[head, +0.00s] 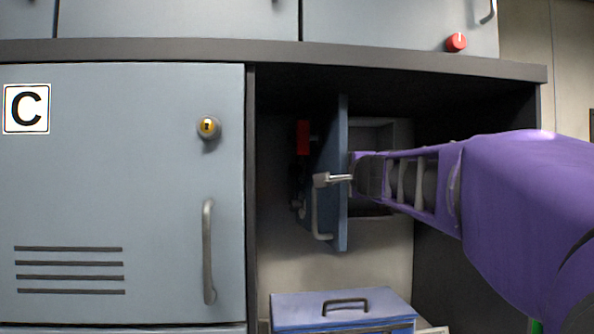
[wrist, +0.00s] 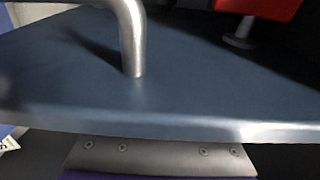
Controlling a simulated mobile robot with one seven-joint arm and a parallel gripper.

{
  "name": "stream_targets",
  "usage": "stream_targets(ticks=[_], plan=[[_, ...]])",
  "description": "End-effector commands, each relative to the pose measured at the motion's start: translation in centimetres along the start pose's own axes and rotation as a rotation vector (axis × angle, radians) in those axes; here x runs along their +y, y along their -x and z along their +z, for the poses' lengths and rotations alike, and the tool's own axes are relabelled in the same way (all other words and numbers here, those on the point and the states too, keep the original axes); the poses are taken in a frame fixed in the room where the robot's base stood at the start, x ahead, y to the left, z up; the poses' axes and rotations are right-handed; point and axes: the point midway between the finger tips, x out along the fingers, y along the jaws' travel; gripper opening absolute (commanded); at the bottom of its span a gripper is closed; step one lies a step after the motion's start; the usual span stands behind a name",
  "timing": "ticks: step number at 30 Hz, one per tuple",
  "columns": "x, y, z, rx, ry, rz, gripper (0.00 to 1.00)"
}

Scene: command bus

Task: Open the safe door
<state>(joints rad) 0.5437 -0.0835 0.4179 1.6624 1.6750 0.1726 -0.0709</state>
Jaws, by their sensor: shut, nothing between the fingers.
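The safe door (head: 343,130) is a blue panel inside the open cupboard bay. It stands swung out from the safe and shows nearly edge-on in the head view. The safe's opening (head: 378,137) shows behind it to the right. The door's silver handle (head: 316,210) is on its left side. My gripper (head: 340,178) is shut and empty at the door's free edge, close to the handle; I cannot tell if it touches. In the wrist view the door face (wrist: 190,90) fills the picture, with the handle (wrist: 131,40) rising from it. The fingertips are hidden there.
A red part (head: 303,137) shows left of the door, also in the wrist view (wrist: 262,8). A blue box (head: 335,303) with a dark handle sits below. Closed cabinet door C (head: 130,190) is at left. The bay's shelf edge (head: 400,60) runs above.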

Motion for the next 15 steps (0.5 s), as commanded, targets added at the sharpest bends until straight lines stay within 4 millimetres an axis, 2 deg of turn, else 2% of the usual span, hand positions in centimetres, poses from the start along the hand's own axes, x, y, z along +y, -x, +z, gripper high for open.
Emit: stream_targets(ticks=[15], plan=[[-0.4,0.3,3.8,-0.002,0.004,-0.008,0.0]])
